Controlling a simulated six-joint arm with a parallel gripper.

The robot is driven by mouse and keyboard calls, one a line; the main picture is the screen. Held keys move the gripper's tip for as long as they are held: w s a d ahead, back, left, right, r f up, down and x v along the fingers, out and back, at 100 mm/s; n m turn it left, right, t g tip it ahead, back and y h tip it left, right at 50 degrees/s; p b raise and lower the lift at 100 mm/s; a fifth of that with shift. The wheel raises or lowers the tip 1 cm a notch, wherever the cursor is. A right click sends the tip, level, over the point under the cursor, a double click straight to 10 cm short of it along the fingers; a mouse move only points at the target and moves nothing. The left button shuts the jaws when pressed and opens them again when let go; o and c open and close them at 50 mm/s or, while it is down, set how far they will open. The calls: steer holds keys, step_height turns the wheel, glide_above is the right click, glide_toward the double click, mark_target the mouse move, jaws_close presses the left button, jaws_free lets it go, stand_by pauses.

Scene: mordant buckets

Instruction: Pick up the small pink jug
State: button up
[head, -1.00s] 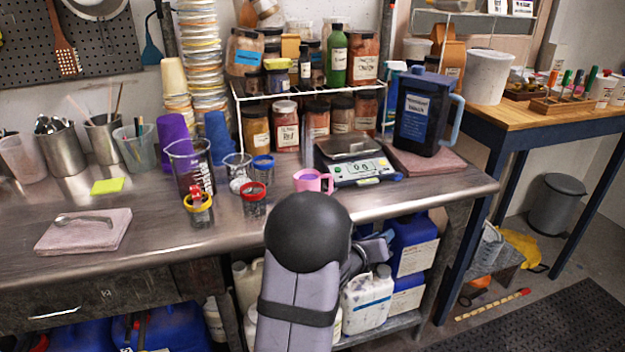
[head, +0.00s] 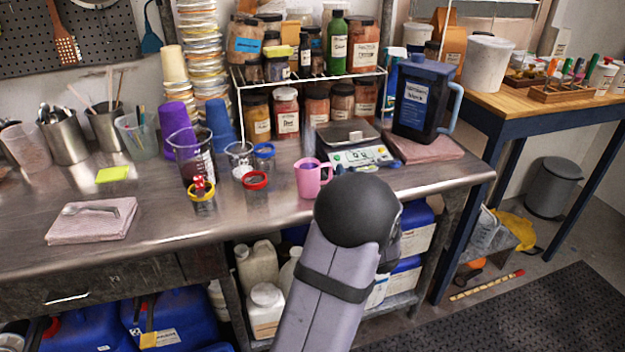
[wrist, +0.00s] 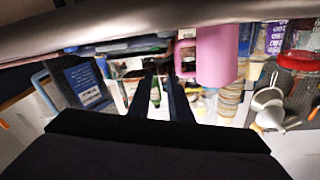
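The small pink jug (head: 309,181) stands upright near the front edge of the steel bench, just in front of the scale, with something purple inside. Its handle is on its right in the head view. In the wrist view, which is upside down, the jug (wrist: 216,57) is large and close, right of my gripper fingers, with its handle toward them. My gripper (wrist: 158,82) shows two dark fingers with a gap between them; nothing is held. In the head view my arm stands in front of the bench beside the jug and hides the gripper.
A dark blue jug (head: 421,105) stands behind, at right.

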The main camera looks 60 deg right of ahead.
steer(key=w+n+y, duration=0.1)
steer(key=n, duration=0.1)
steer(key=w+a+f+n+t, duration=0.1)
steer(key=n, duration=0.1)
steer(key=shift+w+a+f+n+y, duration=0.2)
steer(key=shift+w+n+y, duration=0.1)
steer(key=shift+w+y, duration=0.1)
steer(key=shift+w+d+f, duration=0.2)
steer(key=shift+d, duration=0.1)
steer(key=shift+p+x, duration=0.65)
steer(key=shift+x, duration=3)
steer(key=shift+r, duration=0.1)
jaws_close()
